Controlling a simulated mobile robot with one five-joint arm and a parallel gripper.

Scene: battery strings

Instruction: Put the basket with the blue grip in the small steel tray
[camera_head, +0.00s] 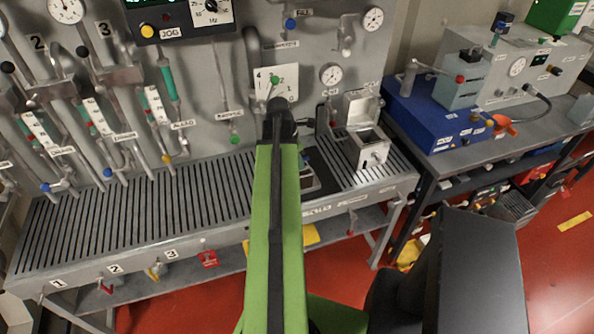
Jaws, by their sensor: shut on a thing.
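My green arm (277,220) reaches up the middle of the view over the slatted steel bench, ending in a black joint (280,122). My gripper is hidden behind the arm, so its jaws do not show. A small shallow steel tray (318,182) with a dark inside sits on the bench just right of my arm, partly covered by it. I cannot make out a basket with a blue grip; my arm may hide it.
A steel box (368,155) with its lid raised stands on the right of the slatted bench (130,225). Levers, pipes and gauges line the back panel. A blue case (430,112) sits on the right bench. The left slats are clear.

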